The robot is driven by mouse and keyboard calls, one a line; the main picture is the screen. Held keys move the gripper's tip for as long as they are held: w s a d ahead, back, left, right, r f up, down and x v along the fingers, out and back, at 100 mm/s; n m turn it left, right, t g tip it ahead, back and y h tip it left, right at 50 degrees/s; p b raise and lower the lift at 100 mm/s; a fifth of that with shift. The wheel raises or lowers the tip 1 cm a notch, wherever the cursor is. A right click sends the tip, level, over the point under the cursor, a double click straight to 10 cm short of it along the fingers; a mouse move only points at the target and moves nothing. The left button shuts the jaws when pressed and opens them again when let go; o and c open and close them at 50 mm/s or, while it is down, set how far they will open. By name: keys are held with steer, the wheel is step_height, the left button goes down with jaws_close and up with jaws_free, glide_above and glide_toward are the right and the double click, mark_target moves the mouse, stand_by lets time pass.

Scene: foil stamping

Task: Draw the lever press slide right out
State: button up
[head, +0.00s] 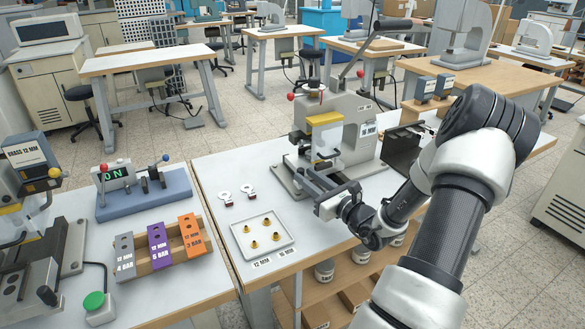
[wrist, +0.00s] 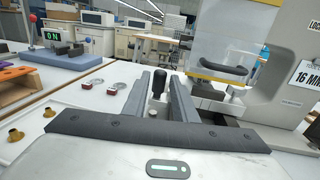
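The lever press (head: 357,112), a light grey machine with a yellow-edged clear guard (head: 325,133), stands on the middle table; its body fills the right of the wrist view (wrist: 285,75). My gripper (head: 302,168) is low at the front of the press, over its base. In the wrist view its two grey fingers (wrist: 163,82) are apart, with a small upright black knob (wrist: 158,77) in the gap between them. Whether the fingers touch the knob is not clear. The slide itself is mostly hidden behind my gripper and the guard.
A white tray (head: 288,236) of brass pieces lies left of my gripper, with two small red-tagged items (head: 226,199) behind it. A wooden rack (head: 157,263) of coloured blocks is on the left table. A dark open box (head: 401,150) stands right of the press.

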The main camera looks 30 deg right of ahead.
steer(key=w, duration=0.7)
steer(key=shift+w+a+b, duration=0.35)
steer(key=shift+w+a, duration=0.05)
jaws_close()
